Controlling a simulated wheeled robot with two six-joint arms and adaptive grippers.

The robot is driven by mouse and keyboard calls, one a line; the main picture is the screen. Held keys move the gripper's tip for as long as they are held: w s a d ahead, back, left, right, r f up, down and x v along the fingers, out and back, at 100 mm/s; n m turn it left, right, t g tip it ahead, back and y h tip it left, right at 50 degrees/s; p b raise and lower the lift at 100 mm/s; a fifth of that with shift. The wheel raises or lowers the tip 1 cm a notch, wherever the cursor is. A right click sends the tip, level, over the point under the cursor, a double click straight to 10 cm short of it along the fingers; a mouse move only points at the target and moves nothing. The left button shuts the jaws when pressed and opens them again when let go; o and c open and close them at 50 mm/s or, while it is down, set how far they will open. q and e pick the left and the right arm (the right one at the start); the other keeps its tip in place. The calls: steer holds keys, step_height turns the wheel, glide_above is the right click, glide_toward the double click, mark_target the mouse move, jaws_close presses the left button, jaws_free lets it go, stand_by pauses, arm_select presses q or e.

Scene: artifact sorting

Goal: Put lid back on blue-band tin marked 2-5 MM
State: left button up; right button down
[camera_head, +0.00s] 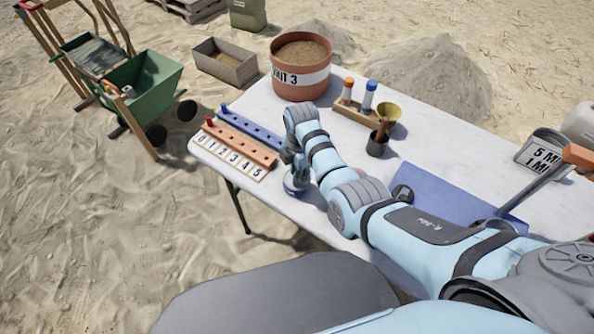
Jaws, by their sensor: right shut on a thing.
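My right arm reaches in from the right across the white table (450,128). Its wrist bends down near the table's front left edge, and my right gripper (297,184) is there, small and mostly hidden by the wrist. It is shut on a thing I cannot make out. I cannot pick out the blue-band tin marked 2-5 MM or its lid; the arm covers part of the table. A grey container (543,152) at the right edge carries labels reading "5 M" and "1 M", cut short. My left gripper is not in view.
Close left of the wrist are a blue peg rack (250,131), an orange rack (240,142) and number tiles (228,160). A sand-filled pot (301,76), a wooden tube holder (352,112) and a dark cup (377,147) stand behind. A blue mat (450,195) lies right.

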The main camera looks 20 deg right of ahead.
steer(key=shift+s+a+f, duration=0.1)
steer(key=shift+s+f, duration=0.05)
steer(key=shift+f, duration=0.05)
steer(key=shift+w+r, duration=0.25)
steer(key=shift+w, duration=0.2)
steer(key=shift+w+a+r, duration=0.15)
steer(key=shift+w+r, duration=0.05)
steer(key=shift+r, duration=0.1)
steer(key=shift+a, duration=0.1)
stand_by(0.4)
steer(key=shift+f, duration=0.25)
stand_by(0.7)
steer(key=shift+s+p, duration=0.1)
steer(key=shift+p, duration=0.2)
steer(key=c, duration=1.4)
jaws_free()
